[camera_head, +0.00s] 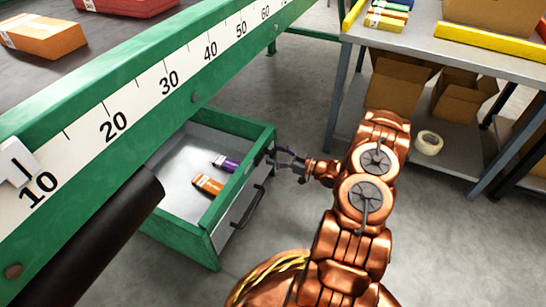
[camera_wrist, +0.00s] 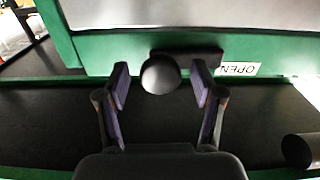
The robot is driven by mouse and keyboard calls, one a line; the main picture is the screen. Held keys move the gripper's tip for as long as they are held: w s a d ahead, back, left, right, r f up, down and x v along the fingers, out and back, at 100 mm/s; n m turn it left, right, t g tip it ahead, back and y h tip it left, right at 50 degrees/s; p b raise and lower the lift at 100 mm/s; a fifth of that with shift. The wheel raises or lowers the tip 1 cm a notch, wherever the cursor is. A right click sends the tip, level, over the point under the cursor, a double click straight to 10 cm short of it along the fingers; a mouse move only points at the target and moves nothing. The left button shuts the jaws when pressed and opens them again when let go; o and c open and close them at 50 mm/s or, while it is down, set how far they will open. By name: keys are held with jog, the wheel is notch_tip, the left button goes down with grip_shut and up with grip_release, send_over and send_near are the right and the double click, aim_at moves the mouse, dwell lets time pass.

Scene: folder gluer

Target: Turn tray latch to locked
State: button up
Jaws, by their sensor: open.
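The green tray (camera_head: 212,246) is pulled out from under the green bench, with a black bar handle (camera_head: 247,207) on its front. My gripper (camera_head: 279,158) is at the upper right corner of the tray front, by the latch. In the wrist view, the latch shows as a dark round knob (camera_wrist: 160,74) with a dark flat bar (camera_wrist: 200,56) reaching to the right. A white label reading OPEN (camera_wrist: 238,69), upside down, is beside the bar's end. My gripper (camera_wrist: 159,84) is open, one finger on each side of the knob, with visible gaps.
A purple box (camera_head: 226,162) and an orange box (camera_head: 208,185) lie in the tray. The bench edge carries a number scale (camera_head: 170,83). A grey shelf table (camera_head: 460,48) with cardboard boxes and a tape roll (camera_head: 428,142) stands at right. Open floor lies between.

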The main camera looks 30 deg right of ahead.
jog(key=shift+w+a, duration=0.35)
jog(key=shift+w, duration=0.2)
grip_shut()
dwell(0.4)
